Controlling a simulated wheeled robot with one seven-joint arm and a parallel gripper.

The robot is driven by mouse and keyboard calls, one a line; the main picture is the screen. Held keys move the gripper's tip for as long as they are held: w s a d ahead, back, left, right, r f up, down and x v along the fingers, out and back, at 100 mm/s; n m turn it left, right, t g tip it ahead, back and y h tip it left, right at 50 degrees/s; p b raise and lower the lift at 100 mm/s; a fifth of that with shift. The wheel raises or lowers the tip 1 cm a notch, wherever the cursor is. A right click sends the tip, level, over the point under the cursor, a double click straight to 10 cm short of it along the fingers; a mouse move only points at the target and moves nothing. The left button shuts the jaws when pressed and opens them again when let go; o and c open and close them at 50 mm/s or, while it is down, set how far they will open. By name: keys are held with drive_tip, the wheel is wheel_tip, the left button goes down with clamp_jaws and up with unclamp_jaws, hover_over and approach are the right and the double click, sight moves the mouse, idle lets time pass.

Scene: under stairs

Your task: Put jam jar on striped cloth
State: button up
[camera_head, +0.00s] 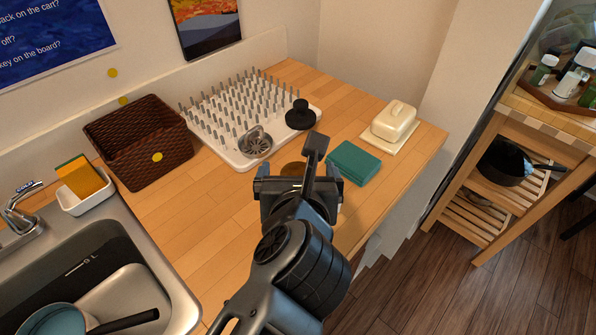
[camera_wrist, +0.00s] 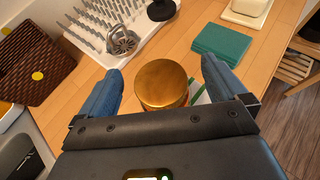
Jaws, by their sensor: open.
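The jam jar, seen from above as a round gold lid (camera_wrist: 161,82), stands on the wooden counter between the fingers of my gripper (camera_wrist: 162,68) in the wrist view. The gripper is open, with one blue finger on each side of the jar and a gap to each. In the head view my gripper (camera_head: 298,186) hides most of the jar; a brown-gold bit of lid (camera_head: 292,169) shows behind it.
A teal folded cloth (camera_head: 354,163) lies right of the gripper, with a butter dish (camera_head: 394,122) beyond. A drying rack (camera_head: 238,112) with a strainer and black lid stands behind. A wicker basket (camera_head: 140,143) and sink (camera_head: 150,265) are left. The counter edge is at right.

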drive_tip(key=b+v, duration=0.1)
drive_tip(key=v, duration=1.1)
drive_tip(key=shift+r, duration=0.15)
